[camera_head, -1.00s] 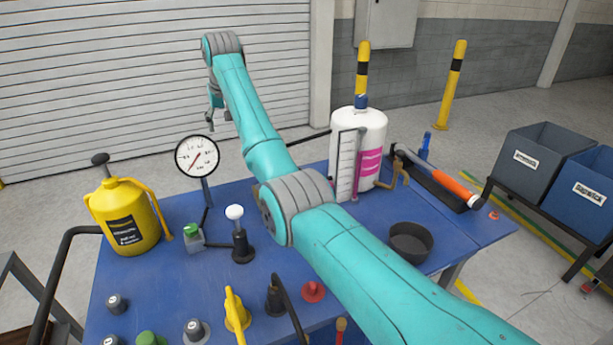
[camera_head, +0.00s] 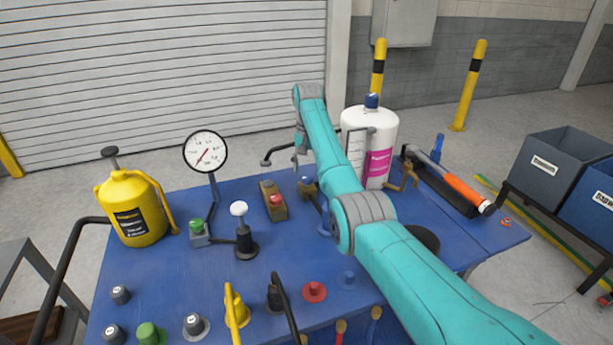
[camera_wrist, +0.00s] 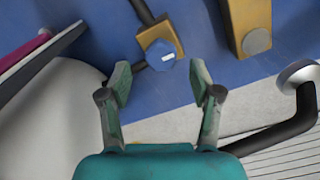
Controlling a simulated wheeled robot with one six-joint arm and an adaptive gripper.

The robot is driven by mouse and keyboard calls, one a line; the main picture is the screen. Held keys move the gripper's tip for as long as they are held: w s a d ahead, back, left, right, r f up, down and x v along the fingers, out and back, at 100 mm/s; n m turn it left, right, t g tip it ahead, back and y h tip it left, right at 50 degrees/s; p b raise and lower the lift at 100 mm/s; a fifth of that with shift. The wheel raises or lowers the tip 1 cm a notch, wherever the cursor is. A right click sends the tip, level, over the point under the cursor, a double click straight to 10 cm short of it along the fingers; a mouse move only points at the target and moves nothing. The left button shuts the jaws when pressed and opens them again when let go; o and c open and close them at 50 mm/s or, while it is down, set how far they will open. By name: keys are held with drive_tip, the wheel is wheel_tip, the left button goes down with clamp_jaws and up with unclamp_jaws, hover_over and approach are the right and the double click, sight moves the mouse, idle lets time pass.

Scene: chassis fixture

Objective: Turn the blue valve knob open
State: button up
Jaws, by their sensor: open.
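The blue valve knob (camera_wrist: 161,54) is a faceted blue cap with a white mark on a brass valve body (camera_wrist: 157,35), in the upper middle of the wrist view. In the head view the small knob (camera_head: 305,181) shows on its brass body beside the arm, left of the white tank. My gripper (camera_wrist: 161,80) is open and empty. Its two fingers are spread to the left and right of the knob's line, with the knob just beyond the fingertips and apart from them. In the head view the gripper (camera_head: 297,160) hangs near the knob, partly hidden behind the arm.
A white tank (camera_head: 383,135) stands close right of the arm; its side shows left in the wrist view. A brown box with a red button (camera_head: 272,200) and a gauge (camera_head: 205,152) stand to the left. A black pipe (camera_wrist: 285,130) runs at right in the wrist view.

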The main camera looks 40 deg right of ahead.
sight(307, 177)
drive_tip(key=shift+f, duration=1.8)
drive_tip(key=c, duration=1.1)
